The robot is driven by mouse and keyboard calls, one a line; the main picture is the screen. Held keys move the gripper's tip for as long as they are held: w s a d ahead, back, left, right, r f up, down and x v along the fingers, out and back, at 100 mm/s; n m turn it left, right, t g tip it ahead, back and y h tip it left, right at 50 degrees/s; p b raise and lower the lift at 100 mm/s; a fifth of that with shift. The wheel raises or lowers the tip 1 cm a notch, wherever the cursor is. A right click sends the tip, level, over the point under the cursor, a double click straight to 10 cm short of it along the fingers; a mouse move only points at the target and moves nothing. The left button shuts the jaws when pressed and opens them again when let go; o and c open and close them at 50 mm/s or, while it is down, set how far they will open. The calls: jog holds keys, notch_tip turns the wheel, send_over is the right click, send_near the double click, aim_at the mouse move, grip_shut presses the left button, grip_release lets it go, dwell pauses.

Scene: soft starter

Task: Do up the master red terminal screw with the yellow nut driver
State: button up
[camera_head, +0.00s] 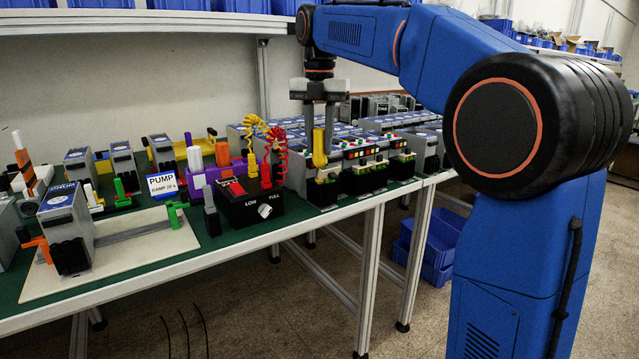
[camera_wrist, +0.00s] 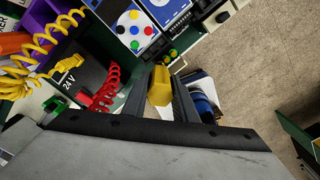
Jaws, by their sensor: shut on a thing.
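My gripper (camera_head: 319,122) is shut on the yellow nut driver (camera_head: 319,147), which hangs upright with its lower end over the front of a terminal unit (camera_head: 322,190). In the wrist view the yellow driver (camera_wrist: 160,86) sits between the two dark fingers of my gripper (camera_wrist: 160,100). The unit has a dark front with green and yellow parts low down. I cannot tell whether the driver touches a screw. The master red terminal screw cannot be made out; the driver and fingers may hide it.
A black LOW/FULL box (camera_head: 250,205) with coiled yellow (camera_head: 252,124) and red (camera_head: 276,140) cords stands left of the driver. More units with coloured buttons (camera_head: 358,153) stand to the right. A PUMP sign (camera_head: 162,185) and a cream board (camera_head: 110,262) lie further left.

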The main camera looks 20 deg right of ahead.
jog(key=shift+r, duration=0.25)
jog(key=shift+r, duration=0.35)
jog(key=m, duration=0.3)
jog(key=shift+m, duration=0.3)
jog(key=m, duration=1.1)
jog(key=shift+f, duration=0.1)
jog(key=shift+f, duration=0.45)
